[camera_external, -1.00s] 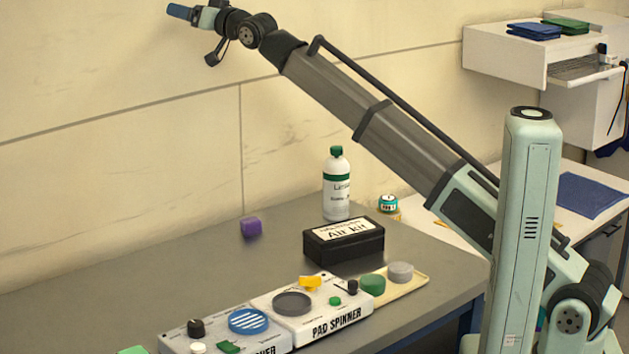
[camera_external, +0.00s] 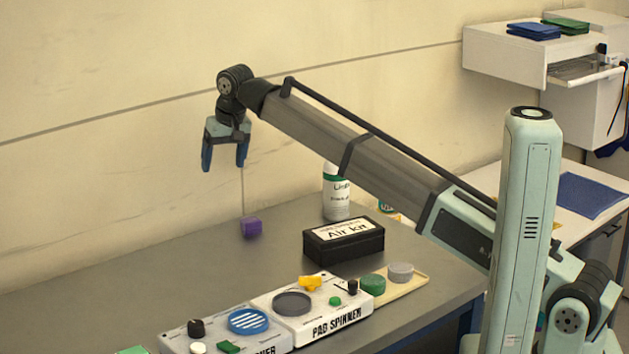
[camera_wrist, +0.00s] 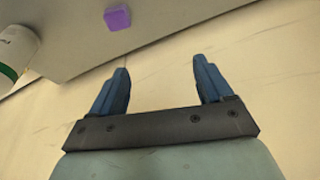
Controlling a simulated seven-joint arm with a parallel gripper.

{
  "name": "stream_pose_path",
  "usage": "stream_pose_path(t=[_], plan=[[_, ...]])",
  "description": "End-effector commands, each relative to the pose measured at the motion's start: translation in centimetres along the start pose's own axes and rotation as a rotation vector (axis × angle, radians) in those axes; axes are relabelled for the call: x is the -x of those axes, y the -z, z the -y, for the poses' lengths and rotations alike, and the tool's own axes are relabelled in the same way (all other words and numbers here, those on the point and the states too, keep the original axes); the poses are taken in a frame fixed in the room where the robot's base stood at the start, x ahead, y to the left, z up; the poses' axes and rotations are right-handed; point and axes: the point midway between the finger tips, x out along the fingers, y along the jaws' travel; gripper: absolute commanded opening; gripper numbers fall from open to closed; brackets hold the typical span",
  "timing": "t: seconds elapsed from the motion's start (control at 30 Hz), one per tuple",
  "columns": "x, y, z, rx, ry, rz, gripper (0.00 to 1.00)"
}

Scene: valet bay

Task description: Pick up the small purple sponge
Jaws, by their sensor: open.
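The small purple sponge (camera_external: 251,227) is a little block on the grey table, near its back edge by the wall. It also shows in the wrist view (camera_wrist: 117,18), at the top left of centre, beyond the fingertips. My gripper (camera_external: 224,168) is open and empty, with its blue fingers pointing down. In the outside view it hangs above and to the left of the sponge, clear of it. In the wrist view the two fingers (camera_wrist: 164,72) are spread wide with nothing between them.
A white bottle with a green label (camera_external: 337,195) stands right of the sponge, partly behind my arm. A black Air kit box (camera_external: 344,245) is in front of it. The pad spinner (camera_external: 312,312) and another white unit (camera_external: 226,335) line the front. Table left of the sponge is clear.

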Motion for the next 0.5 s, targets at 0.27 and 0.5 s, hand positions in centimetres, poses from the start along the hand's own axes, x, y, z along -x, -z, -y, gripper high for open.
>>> stream_pose_path(t=[0.27, 0.5], plan=[[-3.0, -1.2, -6.5, 0.023, -0.053, 0.152, 0.79], [-4.7, -1.6, -6.9, 0.025, -0.056, 0.162, 0.79]])
